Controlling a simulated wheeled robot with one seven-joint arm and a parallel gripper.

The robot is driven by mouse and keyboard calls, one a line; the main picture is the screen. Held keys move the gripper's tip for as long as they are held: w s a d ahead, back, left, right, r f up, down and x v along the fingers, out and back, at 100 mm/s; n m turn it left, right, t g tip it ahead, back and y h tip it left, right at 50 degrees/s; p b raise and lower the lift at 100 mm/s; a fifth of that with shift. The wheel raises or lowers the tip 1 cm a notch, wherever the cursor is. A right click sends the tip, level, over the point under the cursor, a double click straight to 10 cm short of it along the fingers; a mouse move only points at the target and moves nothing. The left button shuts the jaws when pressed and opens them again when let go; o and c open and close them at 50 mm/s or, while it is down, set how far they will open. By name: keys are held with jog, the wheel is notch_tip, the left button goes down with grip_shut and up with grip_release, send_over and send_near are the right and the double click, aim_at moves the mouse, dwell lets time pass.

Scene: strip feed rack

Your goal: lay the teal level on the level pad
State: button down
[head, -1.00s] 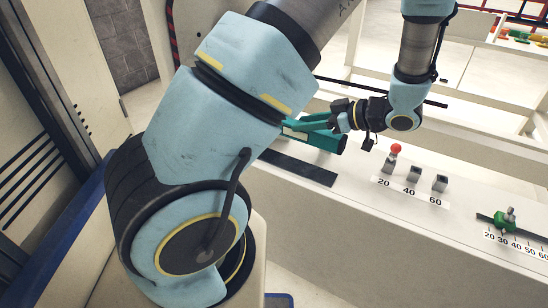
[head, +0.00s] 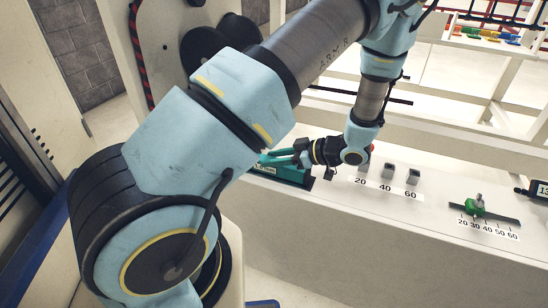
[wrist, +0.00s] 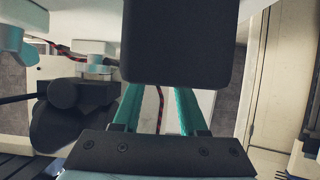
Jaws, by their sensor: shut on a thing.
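The teal level (head: 291,174) is in the head view, beyond my upper arm, which hides its left part. My gripper (head: 272,158) has teal fingers and is shut on the level from above. The level lies low along the dark level pad (head: 309,184), whose right end and front edge show as a thin dark margin. I cannot tell whether it touches the pad. In the wrist view both teal fingers (wrist: 158,108) show, but a large dark block hides what is between their tips.
Several grey selector blocks (head: 388,171) marked 20, 40 and 60 stand right of my gripper. A red knob (head: 371,148) is partly hidden by it. A green slider (head: 475,206) on a scale sits farther right. Clear white bench top lies in front.

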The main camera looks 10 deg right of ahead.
jog(key=shift+f, duration=0.1)
jog(key=shift+c, duration=2.2)
grip_release()
